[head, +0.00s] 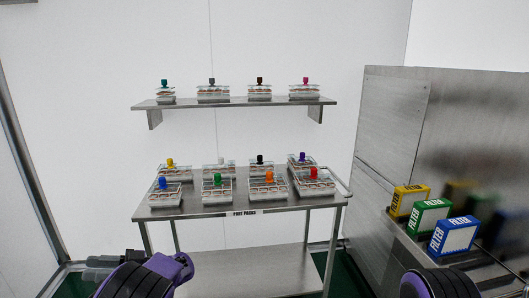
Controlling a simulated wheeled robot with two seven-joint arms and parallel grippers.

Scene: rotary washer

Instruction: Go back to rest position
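My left gripper (98,267) is at the lower left, in front of the steel table and apart from it. It is small, dark and partly behind my purple and black arm, so I cannot tell whether its fingers are open or shut. I see nothing held in it. My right arm shows only as a black and purple rounded part at the bottom right edge. My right gripper is out of view.
The steel table (240,208) labelled "PART PACKS" holds several racks with coloured knobs. A wall shelf (232,103) above carries more racks. At right, yellow (409,201), green (429,217) and blue (454,236) filter boxes stand along a steel machine (391,115).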

